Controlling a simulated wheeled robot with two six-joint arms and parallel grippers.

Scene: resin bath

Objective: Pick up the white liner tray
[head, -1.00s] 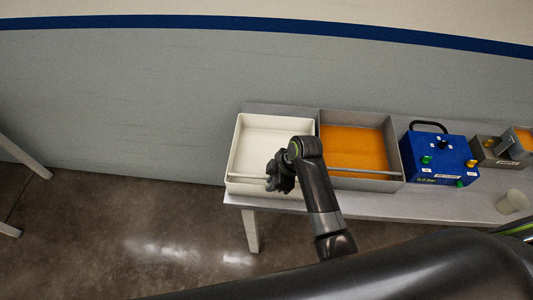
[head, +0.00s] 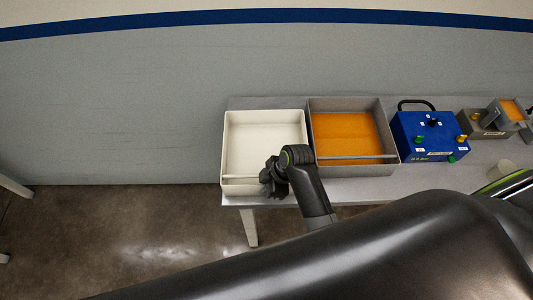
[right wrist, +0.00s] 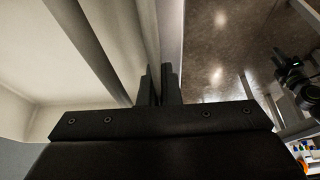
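The white liner tray (head: 264,115) is an open, rectangular tray at the left end of the grey bench. It appears to rest on the bench, beside the bath of orange resin. My right gripper (head: 269,187) is at the tray's front wall, near its right corner. In the right wrist view the fingers (right wrist: 160,86) are close together, with the thin pale tray wall (right wrist: 149,35) running between them. They look shut on that wall. The arm hides part of the tray's front right corner.
The grey bath (head: 392,140) of orange resin stands close against the tray's right side. A blue control box (head: 428,138) with knobs and a handle is further right. A grey device (head: 482,125) stands beyond it. Bare floor lies left of the bench (head: 345,190).

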